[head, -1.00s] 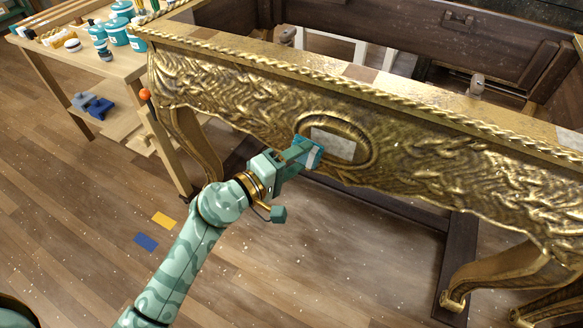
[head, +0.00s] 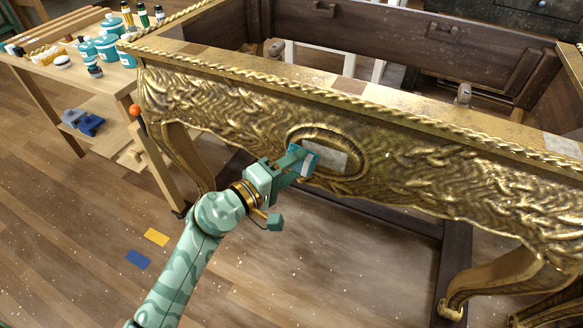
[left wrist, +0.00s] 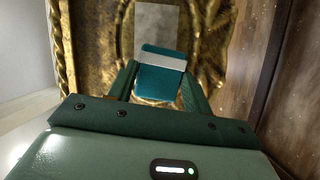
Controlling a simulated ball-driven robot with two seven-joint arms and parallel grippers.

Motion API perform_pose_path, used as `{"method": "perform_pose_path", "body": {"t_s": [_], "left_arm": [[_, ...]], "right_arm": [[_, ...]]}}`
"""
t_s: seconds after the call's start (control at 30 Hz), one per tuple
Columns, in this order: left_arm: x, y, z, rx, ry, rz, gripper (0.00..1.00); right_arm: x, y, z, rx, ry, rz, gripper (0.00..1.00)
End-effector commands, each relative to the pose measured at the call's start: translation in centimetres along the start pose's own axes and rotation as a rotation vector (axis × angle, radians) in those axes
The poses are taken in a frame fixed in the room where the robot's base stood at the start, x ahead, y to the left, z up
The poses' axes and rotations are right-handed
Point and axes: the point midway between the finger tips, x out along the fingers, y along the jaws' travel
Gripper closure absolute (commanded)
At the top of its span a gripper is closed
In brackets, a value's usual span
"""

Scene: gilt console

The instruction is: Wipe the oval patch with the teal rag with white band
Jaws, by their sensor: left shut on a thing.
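The oval patch (head: 333,157) is a pale grey area inside a carved gilt oval frame on the console's front. It also shows in the left wrist view (left wrist: 157,27). The teal rag with white band (head: 308,166) is at the left end of the patch; in the left wrist view the rag (left wrist: 161,78) covers the patch's near end. My left gripper (head: 297,160) is shut on the rag and holds it at the oval. I cannot tell whether the rag presses on the surface. My right gripper is not in view.
The gilt console (head: 420,175) has raised carving and a rope-edged top (head: 260,70). A wooden workbench (head: 75,85) with several bottles and jars stands at the left. An orange ball (head: 135,110) sits near its corner. Open floor (head: 310,270) lies below the console front.

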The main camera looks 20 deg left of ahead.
Motion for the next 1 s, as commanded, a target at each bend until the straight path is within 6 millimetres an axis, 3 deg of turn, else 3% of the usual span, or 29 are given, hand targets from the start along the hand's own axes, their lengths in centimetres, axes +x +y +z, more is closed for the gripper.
{"method": "perform_pose_path", "body": {"t_s": [0.73, 1.0], "left_arm": [[1.2, 0.0, -0.4, -0.001, 0.0, 0.0, 0.68], [2.0, 0.7, 1.8, 0.0, -0.001, 0.002, 0.68]], "right_arm": [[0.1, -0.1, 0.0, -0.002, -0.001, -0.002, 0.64], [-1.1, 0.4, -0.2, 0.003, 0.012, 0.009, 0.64]]}}
